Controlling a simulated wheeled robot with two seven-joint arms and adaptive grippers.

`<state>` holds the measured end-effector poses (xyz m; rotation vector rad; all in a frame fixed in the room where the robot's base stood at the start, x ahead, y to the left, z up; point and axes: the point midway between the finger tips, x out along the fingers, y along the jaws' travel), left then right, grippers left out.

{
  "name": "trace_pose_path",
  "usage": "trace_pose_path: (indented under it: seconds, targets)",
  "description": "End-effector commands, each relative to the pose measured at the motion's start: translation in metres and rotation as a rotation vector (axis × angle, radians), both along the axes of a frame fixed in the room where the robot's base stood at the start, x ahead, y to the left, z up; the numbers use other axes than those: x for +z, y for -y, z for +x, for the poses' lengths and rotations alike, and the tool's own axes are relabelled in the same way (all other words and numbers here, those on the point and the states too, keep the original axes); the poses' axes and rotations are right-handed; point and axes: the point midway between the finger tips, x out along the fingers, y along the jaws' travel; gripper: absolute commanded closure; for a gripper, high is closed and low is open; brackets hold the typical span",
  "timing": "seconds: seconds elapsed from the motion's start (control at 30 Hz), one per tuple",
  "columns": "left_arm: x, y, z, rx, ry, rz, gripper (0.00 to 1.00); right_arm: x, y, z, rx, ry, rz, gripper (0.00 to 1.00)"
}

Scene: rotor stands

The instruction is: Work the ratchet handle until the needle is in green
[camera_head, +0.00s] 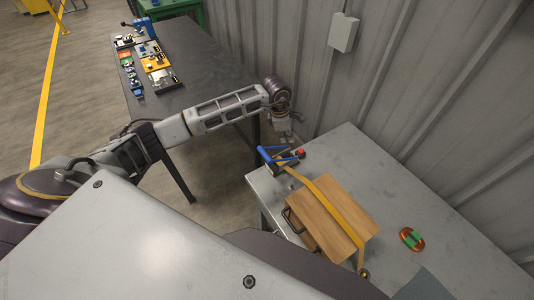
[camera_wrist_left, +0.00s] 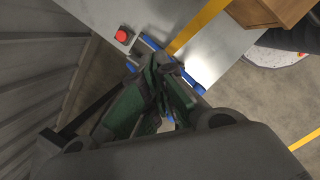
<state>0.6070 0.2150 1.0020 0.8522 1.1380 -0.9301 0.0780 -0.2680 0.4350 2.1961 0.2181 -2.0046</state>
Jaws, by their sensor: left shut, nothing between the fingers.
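The blue ratchet handle (camera_head: 272,156) sits at the left end of a yellow strap (camera_head: 330,202) on the grey table. In the left wrist view the blue handle (camera_wrist_left: 190,80) shows partly behind the fingers. The strap runs over a wooden box (camera_head: 335,215). My left gripper (camera_head: 290,138) is shut and empty, just above or beside the handle; I cannot tell whether it touches. Its dark green fingers (camera_wrist_left: 160,90) fill the middle of the wrist view. An orange and green oval piece (camera_head: 411,239) lies right of the box; no needle can be made out. My right gripper is not in view.
A red button (camera_head: 301,152) is close beside the handle. The grey table (camera_head: 455,235) is mostly clear on the right. A corrugated wall (camera_head: 420,90) stands behind it. A dark table (camera_head: 200,60) with several small parts stands at the back left.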

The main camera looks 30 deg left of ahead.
Motion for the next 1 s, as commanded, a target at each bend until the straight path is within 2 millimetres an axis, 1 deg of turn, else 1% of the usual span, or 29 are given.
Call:
trace_pose_path:
  seconds: [0.03, 0.2, 0.3, 0.4, 0.5, 0.7, 1.0]
  targets:
    - [-0.002, -0.008, -0.003, -0.016, -0.011, 0.043, 1.0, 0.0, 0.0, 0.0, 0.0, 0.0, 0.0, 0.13]
    - [-0.005, -0.036, -0.015, -0.07, -0.062, 0.174, 1.0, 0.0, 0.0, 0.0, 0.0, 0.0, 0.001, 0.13]
    - [-0.005, -0.048, -0.024, -0.105, -0.103, 0.229, 1.0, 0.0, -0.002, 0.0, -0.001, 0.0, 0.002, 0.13]
    - [-0.005, -0.055, -0.033, -0.142, -0.144, 0.261, 1.0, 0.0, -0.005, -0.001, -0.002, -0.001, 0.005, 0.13]
    - [-0.004, -0.059, -0.039, -0.182, -0.17, 0.28, 1.0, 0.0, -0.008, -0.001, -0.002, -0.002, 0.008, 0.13]
    - [-0.005, -0.059, -0.039, -0.216, -0.168, 0.281, 1.0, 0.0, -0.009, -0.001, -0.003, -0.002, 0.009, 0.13]
    - [-0.005, -0.058, -0.039, -0.216, -0.168, 0.28, 1.0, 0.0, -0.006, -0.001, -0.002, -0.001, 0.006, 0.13]
